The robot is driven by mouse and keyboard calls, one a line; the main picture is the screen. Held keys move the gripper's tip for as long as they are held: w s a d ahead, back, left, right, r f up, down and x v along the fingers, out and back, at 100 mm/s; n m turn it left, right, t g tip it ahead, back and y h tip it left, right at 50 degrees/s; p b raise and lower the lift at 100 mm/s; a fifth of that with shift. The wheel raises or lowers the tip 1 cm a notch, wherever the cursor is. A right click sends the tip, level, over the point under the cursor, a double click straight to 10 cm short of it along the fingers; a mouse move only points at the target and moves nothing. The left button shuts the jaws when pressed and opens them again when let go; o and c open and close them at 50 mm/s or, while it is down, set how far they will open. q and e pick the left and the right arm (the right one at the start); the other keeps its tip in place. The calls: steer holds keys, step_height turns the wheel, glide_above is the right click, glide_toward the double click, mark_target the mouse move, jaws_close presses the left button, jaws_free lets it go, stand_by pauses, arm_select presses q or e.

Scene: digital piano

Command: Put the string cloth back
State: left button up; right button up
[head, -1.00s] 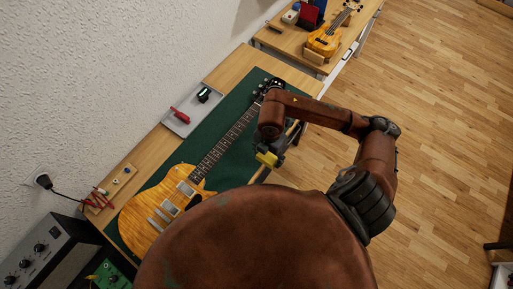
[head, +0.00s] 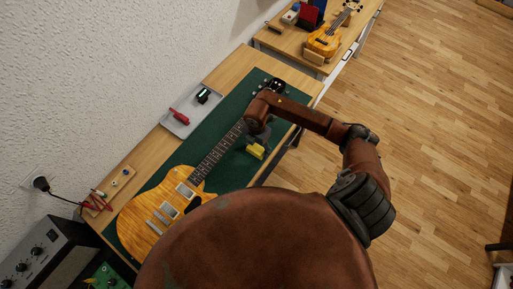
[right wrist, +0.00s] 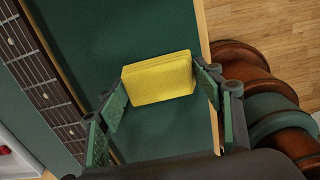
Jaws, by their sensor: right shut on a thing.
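The string cloth is a folded yellow block, seen in the head view (head: 256,151) and in the right wrist view (right wrist: 158,78). My right gripper (head: 259,140) is shut on it. In the wrist view its fingers (right wrist: 165,88) stand at the left and right ends of the cloth. The cloth is over the green mat (head: 237,172), right of the guitar neck; I cannot tell whether it touches the mat. My left gripper is not in view.
An orange electric guitar (head: 165,210) lies on the mat, its neck beside the cloth. A grey tray (head: 180,125) with a red tool (head: 179,116) and a dark device is behind the neck. A ukulele (head: 324,42) is on the far bench.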

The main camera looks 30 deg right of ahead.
mark_target(256, 148)
steer(key=shift+f, duration=0.2)
steer(key=o, duration=1)
steer(key=shift+r, duration=0.15)
step_height(256, 148, up, 12)
steer(key=shift+r+p, duration=0.1)
steer(key=shift+p, duration=0.3)
steer(key=shift+a, duration=0.1)
